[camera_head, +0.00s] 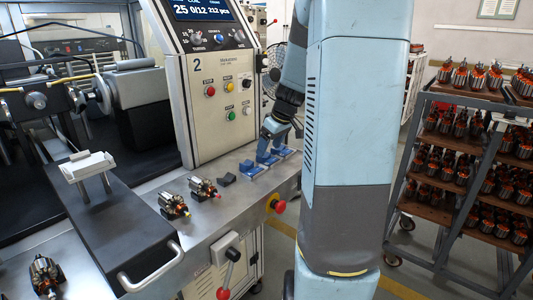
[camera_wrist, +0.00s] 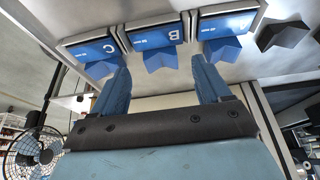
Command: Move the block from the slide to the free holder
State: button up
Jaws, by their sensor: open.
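Three blue plates lettered A (camera_wrist: 229,26), B (camera_wrist: 154,33) and C (camera_wrist: 92,49) sit in a row in the wrist view, each with a blue notched piece beside it. A dark notched block (camera_wrist: 282,36) is beside plate A. It also shows on the bench in the head view (camera_head: 228,179), left of the blue row. Which piece is the task's block, and which holder is free, I cannot tell. My gripper (camera_wrist: 161,68) is open, its blue fingers apart on either side of the piece at B, with nothing seen held. It also shows above the blue row in the head view (camera_head: 270,157).
A white tray (camera_head: 88,166) is on the black housing at left. A control panel (camera_head: 215,75) rises behind the bench. A rack of armatures (camera_head: 465,150) is at right.

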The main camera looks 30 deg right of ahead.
jog(key=v, duration=0.9)
jog(key=shift+r, duration=0.25)
jog(key=shift+w+d, duration=0.1)
jog(key=s+a+r+m+h, duration=0.1)
jog(key=s+a+r, duration=0.1)
jog(key=s+a, duration=0.35)
jog(key=s+a+r+m, duration=0.1)
jog(key=s+a, duration=0.2)
jog(key=a, duration=0.5)
jog(key=s+a+m, duration=0.1)
jog(key=s+a, duration=0.2)
jog(key=s, duration=0.3)
jog(key=s+a+f+m+t, duration=0.1)
jog(key=s+a, duration=0.2)
jog(key=s, duration=0.3)
jog(key=shift+a+f+h, duration=0.2)
jog(key=shift+a+h, duration=0.05)
jog(key=shift+h, duration=0.05)
